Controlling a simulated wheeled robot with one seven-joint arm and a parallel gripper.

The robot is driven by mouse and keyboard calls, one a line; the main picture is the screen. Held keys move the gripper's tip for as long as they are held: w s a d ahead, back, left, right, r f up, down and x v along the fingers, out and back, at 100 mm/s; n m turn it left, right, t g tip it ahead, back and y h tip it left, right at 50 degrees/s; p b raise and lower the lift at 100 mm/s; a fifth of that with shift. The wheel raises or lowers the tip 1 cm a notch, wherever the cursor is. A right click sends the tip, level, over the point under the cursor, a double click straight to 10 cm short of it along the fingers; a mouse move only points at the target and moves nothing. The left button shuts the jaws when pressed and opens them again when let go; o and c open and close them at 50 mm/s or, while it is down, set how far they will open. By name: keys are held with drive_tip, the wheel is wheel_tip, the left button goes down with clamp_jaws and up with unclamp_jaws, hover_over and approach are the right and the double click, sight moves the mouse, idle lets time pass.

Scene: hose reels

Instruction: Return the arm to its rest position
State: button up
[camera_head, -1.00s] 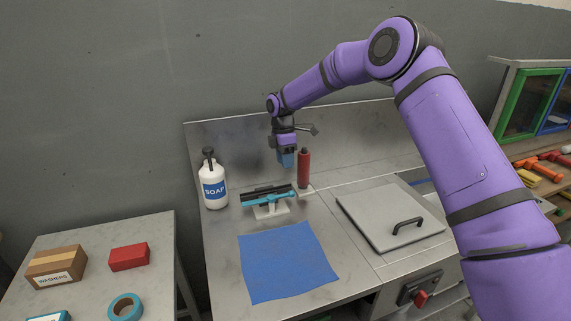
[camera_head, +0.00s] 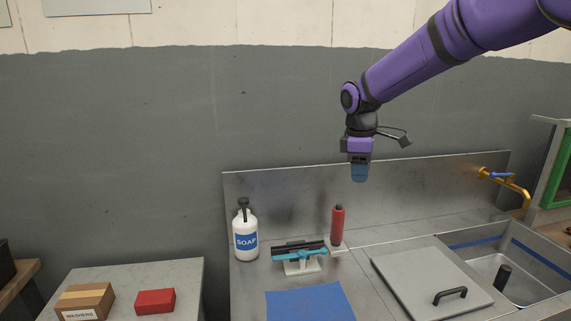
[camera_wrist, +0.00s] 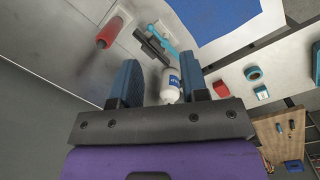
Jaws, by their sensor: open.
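My purple arm reaches in from the upper right in the head view. My gripper (camera_head: 359,178) hangs fingers down above the steel counter, in front of the backsplash. In the wrist view my gripper (camera_wrist: 158,85) shows two blue fingers spread apart with no object held between them. The white soap bottle (camera_wrist: 170,84) appears beyond the fingers there. In the head view the soap bottle (camera_head: 245,234) stands upright on the counter, left of and below my gripper.
A red cylinder (camera_head: 337,226) and a black and turquoise tool on a stand (camera_head: 301,267) are on the counter below. A blue cloth (camera_head: 310,302), a lidded panel (camera_head: 432,283) and a brass tap (camera_head: 507,184) lie nearby. A side table (camera_head: 135,278) holds boxes.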

drive_tip(key=s+d+r+m+t, duration=0.1)
drive_tip(key=s+d+r+m, duration=0.4)
drive_tip(key=s, duration=0.5)
drive_tip(key=s+d+m+t, duration=0.2)
drive_tip(key=s+d+m, duration=0.1)
drive_tip(key=s, duration=1)
drive_tip(key=s+d+r+m+t+y, duration=0.1)
drive_tip(key=s+m, duration=0.4)
drive_tip(key=s, duration=0.7)
drive_tip(key=d+t, duration=0.1)
drive_tip(key=d, duration=0.1)
drive_tip(key=shift+s+d+r+m, duration=0.15)
drive_tip(key=shift+s+d+m, duration=0.2)
drive_tip(key=shift+d+m, duration=0.05)
